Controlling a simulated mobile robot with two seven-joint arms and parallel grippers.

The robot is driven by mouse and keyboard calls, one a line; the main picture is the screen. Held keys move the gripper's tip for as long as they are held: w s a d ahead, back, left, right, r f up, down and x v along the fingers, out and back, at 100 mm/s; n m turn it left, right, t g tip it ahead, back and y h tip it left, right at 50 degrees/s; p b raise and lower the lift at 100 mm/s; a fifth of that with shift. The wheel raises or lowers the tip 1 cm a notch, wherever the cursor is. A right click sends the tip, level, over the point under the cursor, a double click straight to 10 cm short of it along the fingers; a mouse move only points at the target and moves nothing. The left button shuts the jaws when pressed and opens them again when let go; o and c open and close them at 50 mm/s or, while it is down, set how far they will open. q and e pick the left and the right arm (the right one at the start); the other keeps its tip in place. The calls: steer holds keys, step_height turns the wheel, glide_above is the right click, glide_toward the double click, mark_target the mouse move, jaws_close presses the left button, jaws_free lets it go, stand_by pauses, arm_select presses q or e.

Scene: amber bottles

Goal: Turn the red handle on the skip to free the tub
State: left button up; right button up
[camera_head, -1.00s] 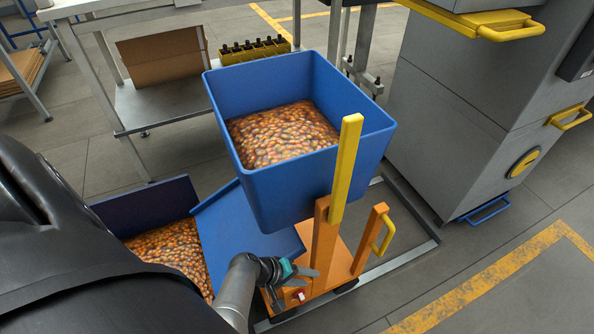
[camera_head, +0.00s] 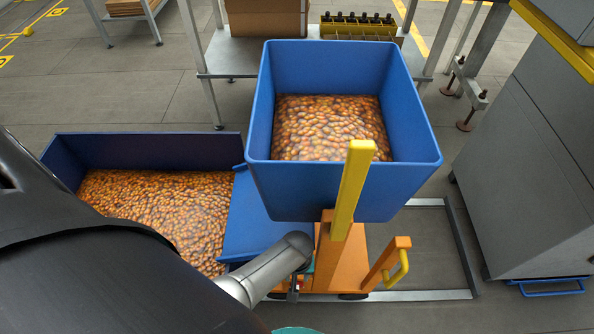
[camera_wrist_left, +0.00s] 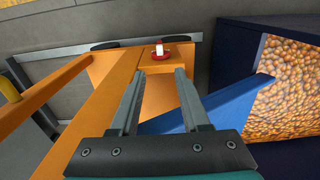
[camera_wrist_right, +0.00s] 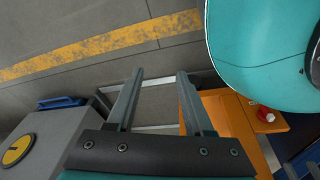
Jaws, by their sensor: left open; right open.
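The red handle (camera_wrist_left: 160,51) is a small red knob with a white part, on the orange base of the skip's frame (camera_wrist_left: 107,105). My right gripper (camera_wrist_right: 160,77) is open and empty over the floor, left of the orange base. The blue tub (camera_head: 340,190), full of amber bottles, sits upright on the orange frame behind a yellow lever (camera_head: 352,190).
A lower blue bin (camera_head: 150,147) with more amber bottles stands left of the tub. A metal table (camera_head: 225,60) with cartons is behind. A grey machine (camera_head: 525,170) stands at right. A yellow grip (camera_head: 396,270) sticks out from the orange frame. Floor is open between frame and machine.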

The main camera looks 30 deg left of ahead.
arm_select(q)
steer(key=shift+f+b, duration=1.95)
steer(key=shift+f, duration=0.7)
step_height(320, 180, down, 4)
steer(key=b, duration=0.3)
steer(key=shift+r, duration=0.15)
step_height(320, 180, down, 4)
steer(key=b, duration=0.3)
steer(key=shift+r, duration=0.2)
steer(key=shift+f+b, duration=0.8)
steer(key=shift+f, duration=0.35)
arm_select(e)
steer(key=w+a+r+t, duration=0.1)
steer(key=w+a+r, duration=0.1)
steer(key=r, duration=0.4)
steer(key=w+a+r+t+y, duration=0.1)
steer(key=w+a+r, duration=0.1)
steer(key=w+r, duration=0.3)
steer(key=w+a+r+t, duration=0.2)
steer(key=w+r, duration=0.1)
steer(key=r, duration=0.6)
steer(key=shift+w+a+y, duration=0.25)
steer(key=shift+w+y, duration=0.05)
arm_select(q)
jaws_close()
